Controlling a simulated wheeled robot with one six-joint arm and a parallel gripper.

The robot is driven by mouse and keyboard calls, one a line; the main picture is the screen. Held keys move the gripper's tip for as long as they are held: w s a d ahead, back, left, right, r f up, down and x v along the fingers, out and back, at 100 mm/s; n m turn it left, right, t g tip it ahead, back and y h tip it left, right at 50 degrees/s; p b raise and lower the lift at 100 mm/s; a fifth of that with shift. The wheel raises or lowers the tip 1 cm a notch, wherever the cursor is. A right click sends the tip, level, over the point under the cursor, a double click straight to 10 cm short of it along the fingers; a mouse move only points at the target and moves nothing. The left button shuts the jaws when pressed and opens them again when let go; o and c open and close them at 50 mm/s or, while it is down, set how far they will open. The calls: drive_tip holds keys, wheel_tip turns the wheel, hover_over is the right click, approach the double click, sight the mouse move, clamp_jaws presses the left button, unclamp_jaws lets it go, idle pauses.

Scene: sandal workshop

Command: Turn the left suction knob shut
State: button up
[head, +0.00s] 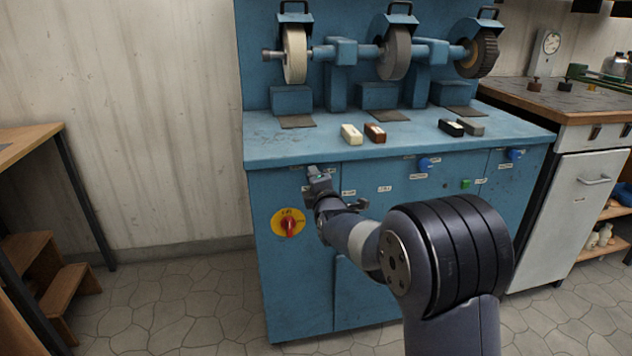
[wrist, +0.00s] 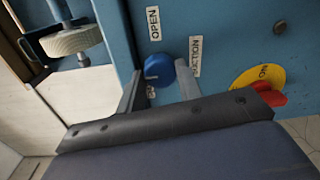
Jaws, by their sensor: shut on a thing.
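The left suction knob is a round blue knob (wrist: 157,67) on the front panel of the blue grinding bench (head: 300,270). In the wrist view it sits between the two grey fingers of my gripper (wrist: 159,75), which is shut on it. A label reading OPEN (wrist: 153,24) is beside it, and a SUCTION label (wrist: 196,57) is on its other side. In the head view my gripper (head: 318,174) is at the panel's upper left and hides the knob. I cannot tell which way the knob points.
A red switch on a yellow plate (head: 288,223) is just below my gripper. Two more blue knobs (head: 428,164) (head: 515,154) and a green button (head: 465,183) are to the right. Grinding wheels (head: 294,54) and several small blocks (head: 352,134) are on the bench top.

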drive_tip(key=o, duration=1)
drive_tip(key=shift+s, duration=0.1)
drive_tip(key=p+v, duration=0.1)
drive_tip(key=v, duration=0.9)
drive_tip(key=shift+s+p, duration=0.3)
drive_tip(key=shift+d, duration=0.1)
drive_tip(key=b+x, duration=0.1)
drive_tip(key=x, duration=0.9)
drive_tip(key=shift+w+b, duration=0.3)
drive_tip(key=shift+w, duration=0.1)
